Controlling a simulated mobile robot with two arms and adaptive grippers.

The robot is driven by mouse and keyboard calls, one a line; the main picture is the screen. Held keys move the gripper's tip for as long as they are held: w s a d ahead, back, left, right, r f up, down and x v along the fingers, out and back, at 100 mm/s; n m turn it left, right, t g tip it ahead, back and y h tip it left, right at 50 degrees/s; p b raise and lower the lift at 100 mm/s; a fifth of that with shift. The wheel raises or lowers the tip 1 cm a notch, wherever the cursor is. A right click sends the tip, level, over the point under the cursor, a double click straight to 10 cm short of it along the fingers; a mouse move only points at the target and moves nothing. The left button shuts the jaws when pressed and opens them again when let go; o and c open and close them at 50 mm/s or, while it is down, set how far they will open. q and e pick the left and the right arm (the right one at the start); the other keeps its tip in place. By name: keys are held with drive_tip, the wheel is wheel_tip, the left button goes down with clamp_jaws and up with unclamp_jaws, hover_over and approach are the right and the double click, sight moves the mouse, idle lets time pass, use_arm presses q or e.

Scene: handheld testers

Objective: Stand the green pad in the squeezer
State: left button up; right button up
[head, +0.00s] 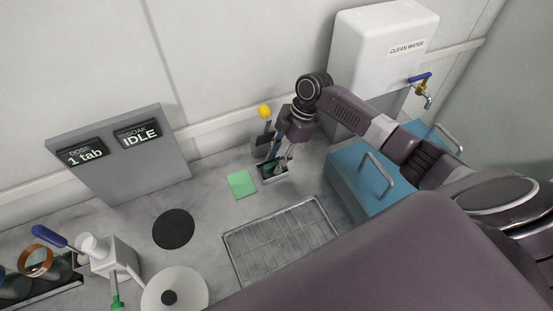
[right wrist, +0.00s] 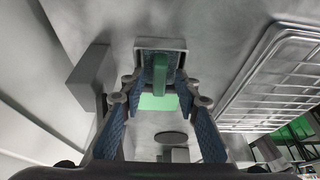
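The green pad (right wrist: 160,76) stands on edge between the fingertips of my right gripper (right wrist: 161,70) in the right wrist view. The blue-grey fingertips lie close along both of its sides. The squeezer, a small pale open-topped box (head: 270,178), is right under the gripper (head: 276,163) in the head view. Its rim (right wrist: 160,43) shows around the fingertips in the right wrist view. The pad's lower part is inside or over the squeezer; how deep it sits, and whether it touches the bottom, is hidden. My left gripper is not in view.
A light green square (head: 241,185) lies flat beside the squeezer. A holder with a yellow-topped brush (head: 265,111) stands close behind. A wire rack (head: 281,241) is in front, a blue box (head: 359,187) to the right. A black disc (head: 173,229) lies left.

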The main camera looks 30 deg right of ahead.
drive_tip(key=b+v, duration=0.1)
drive_tip(key=v, duration=1.1)
drive_tip(key=shift+a, duration=0.1)
